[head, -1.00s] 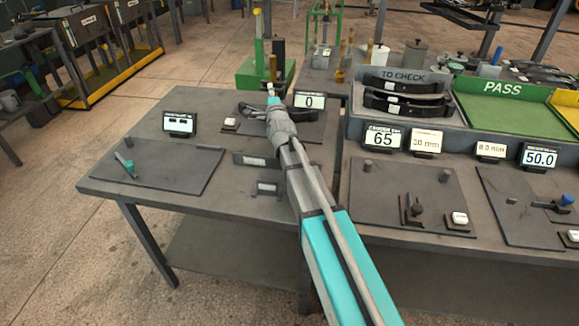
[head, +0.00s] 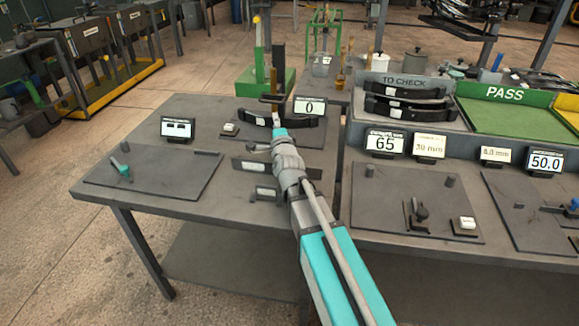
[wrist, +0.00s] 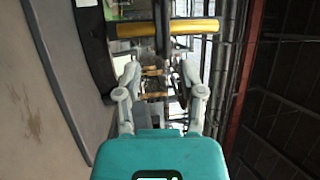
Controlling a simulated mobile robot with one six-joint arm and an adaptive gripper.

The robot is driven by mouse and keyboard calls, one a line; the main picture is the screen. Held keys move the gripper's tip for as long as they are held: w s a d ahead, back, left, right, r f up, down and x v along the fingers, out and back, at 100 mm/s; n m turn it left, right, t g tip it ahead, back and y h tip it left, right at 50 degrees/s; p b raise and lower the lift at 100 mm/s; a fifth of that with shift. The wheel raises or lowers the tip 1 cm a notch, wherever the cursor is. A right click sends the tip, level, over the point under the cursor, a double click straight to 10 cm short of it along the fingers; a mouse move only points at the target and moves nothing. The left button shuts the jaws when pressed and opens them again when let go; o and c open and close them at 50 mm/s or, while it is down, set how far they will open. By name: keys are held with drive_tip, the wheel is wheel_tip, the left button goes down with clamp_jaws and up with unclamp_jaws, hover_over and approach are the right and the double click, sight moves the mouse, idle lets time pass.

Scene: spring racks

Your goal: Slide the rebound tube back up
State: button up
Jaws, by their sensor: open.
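A thin brown-gold upright tube (head: 273,78), apparently the rebound tube, stands at the back of the left bench behind a black curved spring (head: 305,121). A dark crosspiece (head: 270,98) sits low on it. In the wrist view, which is rolled sideways, the tube (wrist: 180,27) lies across the top, with a dark bar crossing it. My gripper (head: 276,117) is in front of the tube and below the crosspiece in the head picture. In the wrist view my gripper (wrist: 161,80) has its fingers apart, nothing between them, with the tube beyond the tips.
A display reading 0 (head: 309,106) stands just right of the tube. A green stand (head: 248,83) is behind. The TO CHECK rack (head: 361,100) holds black springs on the right. The curved spring (wrist: 92,45) lies close left in the wrist view.

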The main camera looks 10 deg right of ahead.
drive_tip(key=s+n+g+p, duration=0.2)
drive_tip(key=s+f+n+g+y+p, duration=0.1)
drive_tip(key=s+n+g+p, duration=0.1)
drive_tip(key=p, duration=0.1)
drive_tip(key=s+d+f+n+g+y+p, duration=0.1)
drive_tip(key=s+n+g+p, duration=0.1)
drive_tip(key=s, duration=0.1)
drive_tip(key=shift+f+g+p, duration=0.25)
drive_tip(key=shift+g+p, duration=0.05)
drive_tip(key=shift+p, duration=0.1)
drive_tip(key=shift+s+d+f+n+g+y+p, duration=0.15)
drive_tip(key=shift+s+n+g+y+p, duration=0.15)
drive_tip(key=shift+s+n+g+p, duration=0.8)
drive_tip(key=s+n+g+p, duration=0.2)
drive_tip(key=s+p, duration=0.1)
drive_tip(key=shift+s+d+f+g, duration=0.15)
drive_tip(key=shift+s+g, duration=0.15)
drive_tip(key=shift+g, duration=0.1)
drive_tip(key=shift+s+d+f+n+g+y+p, duration=0.1)
drive_tip(key=shift+s+f+n+g+y+p, duration=0.2)
drive_tip(key=shift+s+n+g, duration=0.35)
drive_tip(key=shift+s+d+f+n+g+y+p, duration=0.1)
drive_tip(key=shift+s+f+n+g, duration=0.3)
drive_tip(key=shift+s, duration=0.35)
